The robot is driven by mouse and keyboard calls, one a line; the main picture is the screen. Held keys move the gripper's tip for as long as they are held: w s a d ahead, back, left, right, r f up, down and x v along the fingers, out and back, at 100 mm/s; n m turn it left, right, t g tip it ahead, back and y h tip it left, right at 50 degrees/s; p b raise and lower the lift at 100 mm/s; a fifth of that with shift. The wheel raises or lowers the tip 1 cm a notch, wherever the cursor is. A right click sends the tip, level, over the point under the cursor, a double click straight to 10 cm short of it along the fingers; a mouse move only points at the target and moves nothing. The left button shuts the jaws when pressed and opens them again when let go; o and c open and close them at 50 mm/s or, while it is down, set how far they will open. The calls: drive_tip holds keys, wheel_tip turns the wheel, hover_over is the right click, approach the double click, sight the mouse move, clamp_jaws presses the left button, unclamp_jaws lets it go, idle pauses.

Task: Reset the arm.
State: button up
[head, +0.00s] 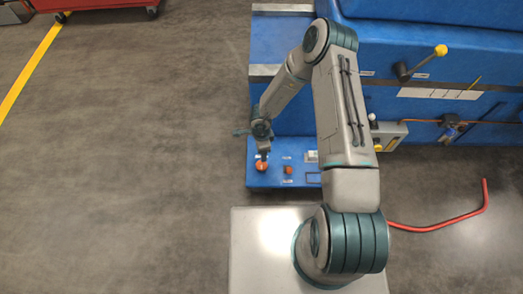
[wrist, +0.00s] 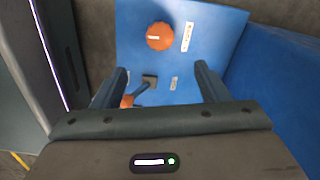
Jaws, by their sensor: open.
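My arm reaches out over a blue machine, and my gripper (head: 263,154) hangs at the left end of it, close above a blue panel (head: 262,182). In the wrist view my gripper (wrist: 162,80) is open, its two dark fingers well apart with nothing held between them. A round orange knob (wrist: 160,36) with a white mark lies ahead of the fingers on the panel. A dark lever with an orange end (wrist: 127,101) shows beside the left finger, partly hidden. I cannot tell whether that finger touches it.
A yellow-knobbed lever (head: 440,51) and a copper pipe (head: 425,121) are on the blue machine at right. A red hose (head: 440,224) lies on the floor. A red cart (head: 100,4) stands at the far left. The grey floor (head: 130,160) at left is clear.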

drive_tip(key=shift+r, duration=0.15)
idle(0.4)
drive_tip(key=w+r+n+t+y+p, duration=0.1)
drive_tip(key=w+r+n+t+p, duration=0.15)
drive_tip(key=r, duration=1.05)
drive_tip(key=w+r+n+t+y+p, duration=0.1)
drive_tip(key=w+r+n+p, duration=0.2)
drive_tip(key=r, duration=1.1)
drive_tip(key=w+r+n+t+y+p, duration=0.1)
drive_tip(key=r+n+y+p, duration=0.3)
drive_tip(key=r, duration=0.9)
drive_tip(key=s+d+r+n+h+p, duration=0.25)
drive_tip(key=s+r, duration=0.35)
drive_tip(key=r, duration=0.3)
drive_tip(key=s+d+r+n+h+p, duration=0.1)
drive_tip(key=s+d+r+p, duration=0.3)
drive_tip(key=r, duration=0.6)
drive_tip(key=s+d+r+n+g+h+p, duration=0.1)
drive_tip(key=s+d+r+p, duration=0.1)
drive_tip(key=s, duration=0.5)
drive_tip(key=s+d+r+n+h+p, duration=0.1)
drive_tip(key=s+d+r+p, duration=0.2)
drive_tip(key=s+d+r, duration=0.2)
drive_tip(key=s+r, duration=0.2)
drive_tip(key=s, duration=0.1)
drive_tip(key=shift+d+r+n+g, duration=0.15)
drive_tip(key=shift+r+n+g, duration=0.15)
drive_tip(key=shift+g, duration=0.05)
drive_tip(key=shift+h, duration=0.25)
